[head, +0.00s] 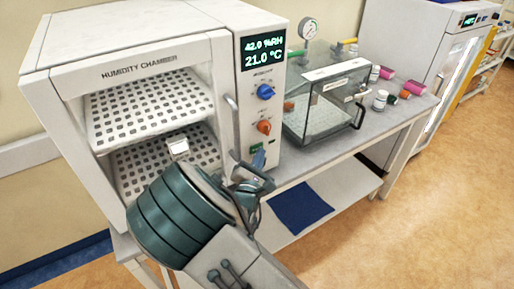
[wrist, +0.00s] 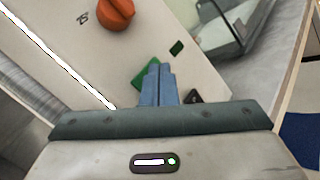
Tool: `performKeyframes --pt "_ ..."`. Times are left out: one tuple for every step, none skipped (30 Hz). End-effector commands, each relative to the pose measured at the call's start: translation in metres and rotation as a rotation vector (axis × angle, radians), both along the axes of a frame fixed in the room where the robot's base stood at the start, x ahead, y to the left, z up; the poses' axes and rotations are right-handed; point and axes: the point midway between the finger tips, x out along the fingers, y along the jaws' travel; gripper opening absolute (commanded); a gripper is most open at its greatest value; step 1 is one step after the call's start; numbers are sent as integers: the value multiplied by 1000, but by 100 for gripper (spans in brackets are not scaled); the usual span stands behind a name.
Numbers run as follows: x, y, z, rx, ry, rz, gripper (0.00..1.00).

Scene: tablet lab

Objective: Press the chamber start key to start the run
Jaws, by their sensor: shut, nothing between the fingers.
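The humidity chamber (head: 140,60) stands on the bench at left, its control panel (head: 264,84) facing me with a lit display (head: 263,52) reading 42.0 %RH and 21.0 °C. In the wrist view a green key (wrist: 140,82) sits on the panel, partly hidden behind my fingertips. Its marking cannot be read. A dark key (wrist: 195,96) lies to its right, partly covered. My gripper (wrist: 158,66) is shut and empty, its blue fingers over the green key; whether they touch it I cannot tell. In the head view my gripper (head: 259,156) is at the panel's lower part.
A blue knob (head: 265,92) and an orange knob (head: 264,127) sit above my gripper on the panel. A vertical handle (head: 232,112) stands left of it. A clear box (head: 325,100) with a gauge is on the bench at right, with several small bottles beyond. Open floor lies at right.

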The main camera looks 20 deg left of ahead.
Motion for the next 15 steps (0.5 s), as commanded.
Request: performKeyframes --pt "-1 -1 3 1 -3 1 0" --pt "-2 -2 2 1 -2 0 0" --pt "-2 -2 1 1 -2 -1 0" --pt "-2 -3 1 0 -1 -1 0" --pt "-2 -3 0 0 0 -1 0" --pt "-2 -3 0 0 0 -1 0" --pt "-2 -3 0 0 1 -2 0" --pt "-3 -3 -1 -1 1 -2 0" --pt "-3 -3 -1 -1 1 -2 0" --pt "-3 -4 -1 -1 3 -2 0" --pt "-3 -4 -1 -2 2 -2 0" --pt "-5 -6 -1 -2 3 -3 0" --pt "-6 -7 -1 -2 4 -2 0" --pt "-8 -9 -1 -2 4 -2 0" --pt "-10 -12 -1 -3 5 -3 0"
